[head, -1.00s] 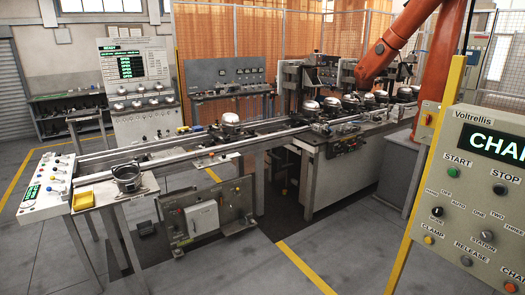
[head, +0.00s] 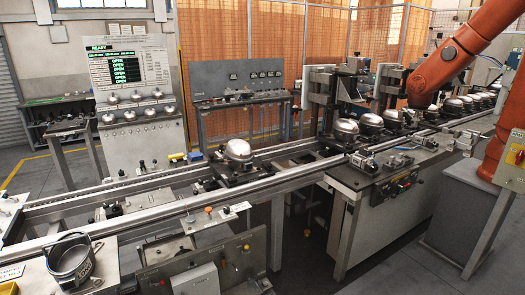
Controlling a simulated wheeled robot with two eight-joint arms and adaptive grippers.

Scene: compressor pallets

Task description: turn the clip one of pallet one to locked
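Several pallets bearing silver domed compressors stand along the conveyor (head: 130,205). The nearest compressor (head: 238,149) sits on a pallet (head: 236,172) at the middle of the line. Which pallet is pallet one cannot be told from any readable label. Clip one and its position are too small to make out. Neither of my grippers is in view.
A display board (head: 125,65) reading READY and several OPEN lines stands behind the conveyor. An orange robot arm (head: 440,65) reaches over the line at right. A dark metal pot-like part (head: 72,258) is at front left. A workstation (head: 385,185) juts toward me.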

